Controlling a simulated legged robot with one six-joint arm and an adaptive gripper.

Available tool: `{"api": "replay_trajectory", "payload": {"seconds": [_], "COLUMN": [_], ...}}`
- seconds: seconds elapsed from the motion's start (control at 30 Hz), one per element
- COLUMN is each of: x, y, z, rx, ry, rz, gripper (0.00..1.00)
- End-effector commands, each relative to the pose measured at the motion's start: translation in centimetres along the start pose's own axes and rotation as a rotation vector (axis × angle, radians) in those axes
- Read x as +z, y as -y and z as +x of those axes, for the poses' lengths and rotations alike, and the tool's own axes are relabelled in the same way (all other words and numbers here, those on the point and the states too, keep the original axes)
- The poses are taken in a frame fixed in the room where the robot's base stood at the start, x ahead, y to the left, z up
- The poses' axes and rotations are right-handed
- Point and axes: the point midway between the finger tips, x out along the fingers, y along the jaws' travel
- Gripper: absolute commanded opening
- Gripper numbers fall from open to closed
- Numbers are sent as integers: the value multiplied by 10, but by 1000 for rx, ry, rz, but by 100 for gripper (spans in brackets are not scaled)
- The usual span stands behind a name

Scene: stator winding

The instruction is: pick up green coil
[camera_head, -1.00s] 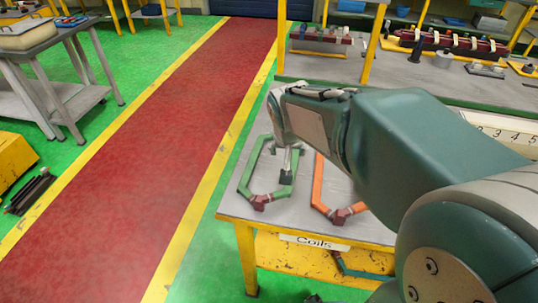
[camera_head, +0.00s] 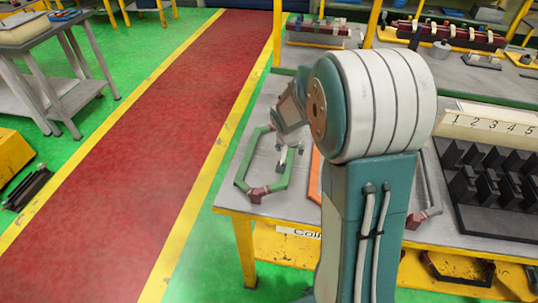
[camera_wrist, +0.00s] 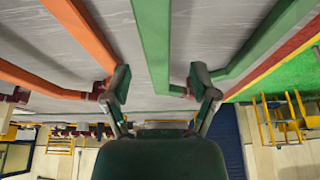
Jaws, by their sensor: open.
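The green coil (camera_head: 247,159) lies flat on the table near its left front corner, with a dark red end piece toward the front edge. My gripper (camera_head: 285,162) is open and points down over the coil's right side. In the wrist view, one green bar of the coil (camera_wrist: 154,50) runs between the two spread fingertips (camera_wrist: 160,78). The second green bar shows to the right of the right finger. I cannot tell how far the fingertips are above the bar. Nothing is held. My arm hides part of the table.
An orange coil (camera_head: 316,172) lies close on the right, partly behind my arm; it also shows in the wrist view (camera_wrist: 80,32). Another coil (camera_head: 431,185) lies further right, beside a dark slotted rack (camera_head: 490,185) with a numbered strip (camera_head: 490,127). A red walkway (camera_head: 150,150) is on the left.

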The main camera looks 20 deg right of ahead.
Motion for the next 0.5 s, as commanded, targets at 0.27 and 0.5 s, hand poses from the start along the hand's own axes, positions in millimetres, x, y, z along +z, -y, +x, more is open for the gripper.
{"api": "replay_trajectory", "payload": {"seconds": [0.27, 0.5], "x": [2, 2], "y": [-2, -2], "z": [37, 39], "rx": [1, 1], "ry": [3, 1], "rz": [0, 0], "gripper": [76, 76]}}
